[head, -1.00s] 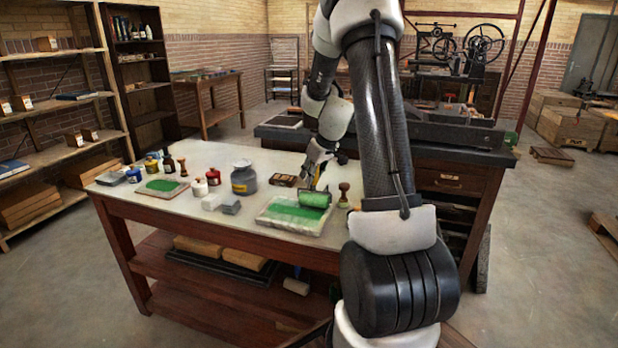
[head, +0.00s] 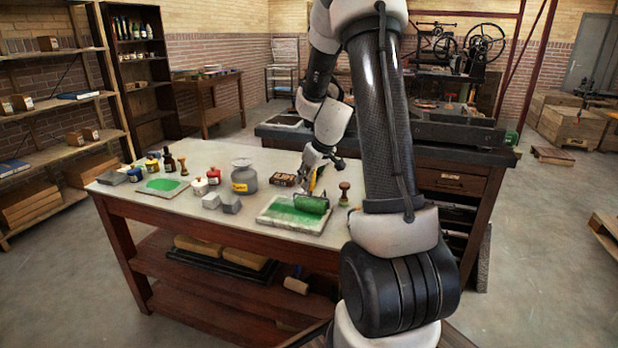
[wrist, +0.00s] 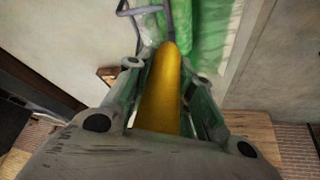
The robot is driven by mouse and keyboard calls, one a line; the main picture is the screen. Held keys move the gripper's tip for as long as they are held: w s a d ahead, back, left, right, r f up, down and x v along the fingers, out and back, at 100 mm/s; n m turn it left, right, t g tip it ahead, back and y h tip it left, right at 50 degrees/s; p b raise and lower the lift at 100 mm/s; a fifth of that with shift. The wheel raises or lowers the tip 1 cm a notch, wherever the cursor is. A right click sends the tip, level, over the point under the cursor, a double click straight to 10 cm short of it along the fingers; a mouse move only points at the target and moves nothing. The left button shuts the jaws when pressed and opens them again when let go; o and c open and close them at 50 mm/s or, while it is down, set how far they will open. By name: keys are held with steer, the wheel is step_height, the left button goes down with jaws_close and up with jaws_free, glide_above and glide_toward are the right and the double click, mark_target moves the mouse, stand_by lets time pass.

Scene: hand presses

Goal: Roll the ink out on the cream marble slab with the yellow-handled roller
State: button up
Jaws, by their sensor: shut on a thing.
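My gripper (head: 314,178) is shut on the yellow handle (wrist: 161,88) of the roller, which fills the middle of the wrist view. The roller's green-inked drum (head: 311,204) lies at the right part of the cream marble slab (head: 292,225) in the head view. A wide patch of green ink (head: 285,212) covers much of the slab's top. In the wrist view the roller's metal frame (wrist: 140,10) and part of the green drum (wrist: 185,25) show at the top. Whether the drum presses on the slab is hard to tell.
On the table top (head: 240,222) stand a grey jar (head: 243,178), small grey blocks (head: 230,204), a dark box (head: 284,180) and a wooden-handled stamp (head: 344,193) close right of the slab. A second green-inked slab (head: 163,187) lies at the left among several bottles.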

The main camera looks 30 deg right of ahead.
steer(key=shift+s+a, duration=2.2)
steer(key=shift+a, duration=0.6)
steer(key=shift+w+d, duration=3.6)
steer(key=shift+d, duration=1)
steer(key=s+a, duration=0.7)
steer(key=a, duration=0.2)
steer(key=shift+s+a, duration=0.1)
steer(key=shift+r, duration=2)
